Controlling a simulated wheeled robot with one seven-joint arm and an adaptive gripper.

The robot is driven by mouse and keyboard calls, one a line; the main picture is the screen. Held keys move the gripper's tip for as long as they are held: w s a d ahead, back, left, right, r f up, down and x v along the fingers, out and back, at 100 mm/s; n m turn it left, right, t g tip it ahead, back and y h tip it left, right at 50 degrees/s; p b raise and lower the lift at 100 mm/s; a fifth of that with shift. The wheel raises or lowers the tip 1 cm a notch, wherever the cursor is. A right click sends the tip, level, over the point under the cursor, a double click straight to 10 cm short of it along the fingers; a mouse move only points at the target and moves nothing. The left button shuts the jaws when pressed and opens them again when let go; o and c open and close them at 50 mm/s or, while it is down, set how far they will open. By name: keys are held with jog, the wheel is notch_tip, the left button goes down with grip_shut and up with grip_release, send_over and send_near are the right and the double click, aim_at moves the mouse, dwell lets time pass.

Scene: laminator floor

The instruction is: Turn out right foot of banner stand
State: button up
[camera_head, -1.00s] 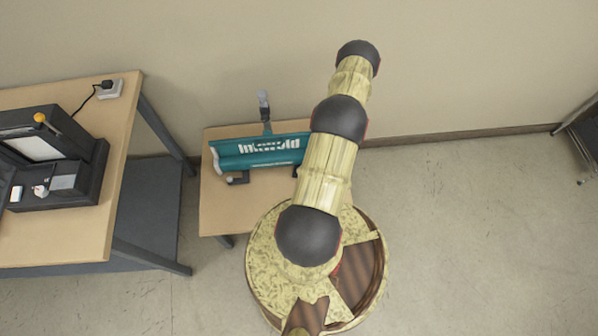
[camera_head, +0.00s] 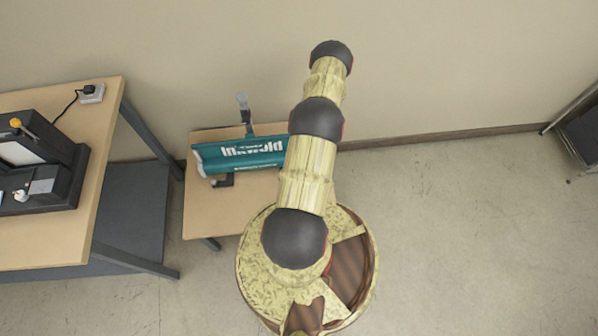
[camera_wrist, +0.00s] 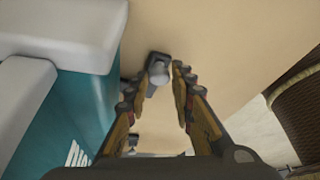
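The banner stand (camera_head: 243,153) is a teal case with white lettering, lying on a small wooden table (camera_head: 205,222). A dark foot (camera_head: 222,181) sticks out from its front left, and a grey upright part (camera_head: 245,112) rises behind it. My arm hides its right end in the head view. In the wrist view, the teal case (camera_wrist: 65,120) with its white end cap (camera_wrist: 70,25) fills the left side. My gripper (camera_wrist: 160,78) is open there, with a dark and grey foot (camera_wrist: 157,65) at the gap between its fingertips. I cannot tell whether they touch.
A larger table (camera_head: 60,235) with a dark machine (camera_head: 45,185) and a power socket (camera_head: 92,93) stands on the left. The wall is close behind the small table. Open floor (camera_head: 450,230) lies on the right, with a dark rack (camera_head: 585,135) at the far edge.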

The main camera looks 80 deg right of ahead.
jog(key=shift+r, duration=0.1)
jog(key=v, duration=1.1)
jog(key=shift+s+d+r, duration=0.1)
jog(key=shift+d+r, duration=0.05)
jog(key=shift+r, duration=0.25)
